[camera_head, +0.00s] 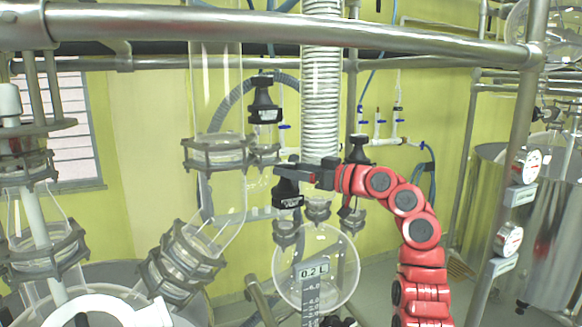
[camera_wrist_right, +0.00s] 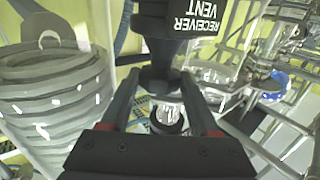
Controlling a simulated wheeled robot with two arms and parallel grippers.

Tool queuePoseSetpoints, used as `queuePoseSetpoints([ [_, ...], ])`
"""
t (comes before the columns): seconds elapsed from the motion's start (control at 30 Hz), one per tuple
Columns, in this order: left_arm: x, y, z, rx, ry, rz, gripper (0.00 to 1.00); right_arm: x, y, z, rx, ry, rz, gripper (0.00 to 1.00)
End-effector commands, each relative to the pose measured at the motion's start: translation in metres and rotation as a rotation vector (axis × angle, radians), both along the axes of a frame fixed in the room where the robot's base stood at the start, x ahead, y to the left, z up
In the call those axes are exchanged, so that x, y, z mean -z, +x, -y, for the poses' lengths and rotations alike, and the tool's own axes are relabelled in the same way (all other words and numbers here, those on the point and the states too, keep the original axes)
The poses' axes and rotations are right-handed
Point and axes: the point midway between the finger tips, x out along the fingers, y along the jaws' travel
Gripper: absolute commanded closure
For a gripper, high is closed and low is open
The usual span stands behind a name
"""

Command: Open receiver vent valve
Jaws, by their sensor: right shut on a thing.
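The receiver vent valve (camera_head: 288,194) is a black knob above the round glass receiver (camera_head: 315,270), marked 0.2 L. In the right wrist view the valve (camera_wrist_right: 170,22) fills the top centre, and its white label reads "RECEIVER VENT" upside down. My right gripper (camera_head: 287,171), on the red arm, reaches in from the right at the top of the valve. In the wrist view the right gripper's dark fingers (camera_wrist_right: 163,82) stand on both sides of the valve's narrower part and are shut on it. My left gripper is not in view.
Another black valve (camera_head: 265,104) is above and left. A coiled condenser (camera_head: 322,80) stands close behind my gripper. Glass joints with metal clamps (camera_head: 215,153) are to the left. A steel rail (camera_head: 290,28) crosses above. Pressure gauges (camera_head: 526,165) and steel vessels stand at right.

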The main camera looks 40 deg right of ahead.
Motion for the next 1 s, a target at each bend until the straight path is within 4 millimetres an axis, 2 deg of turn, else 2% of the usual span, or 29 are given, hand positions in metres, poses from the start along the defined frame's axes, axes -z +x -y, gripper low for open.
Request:
queuePoseSetpoints([
  [0.53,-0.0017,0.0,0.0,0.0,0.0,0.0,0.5,0.0004,0.0004,0.0014,-0.026,-0.002,0.0,0.94],
  [0.57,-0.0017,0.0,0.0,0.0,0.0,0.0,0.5,0.0004,0.0004,0.0012,-0.026,-0.002,0.0,0.37],
  [0.6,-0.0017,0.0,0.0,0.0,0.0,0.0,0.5,0.0005,0.0004,0.0012,-0.026,-0.002,0.0,0.29],
  [0.7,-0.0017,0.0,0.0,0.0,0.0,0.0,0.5,0.0006,0.0005,0.0012,-0.026,-0.001,-0.001,0.11],
  [0.73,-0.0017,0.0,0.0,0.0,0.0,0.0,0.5,0.0006,0.0005,0.0013,-0.025,-0.001,-0.001,0.08],
  [1.0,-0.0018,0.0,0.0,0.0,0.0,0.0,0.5,0.0002,0.0005,0.0022,-0.023,-0.002,0.001,0.08],
])
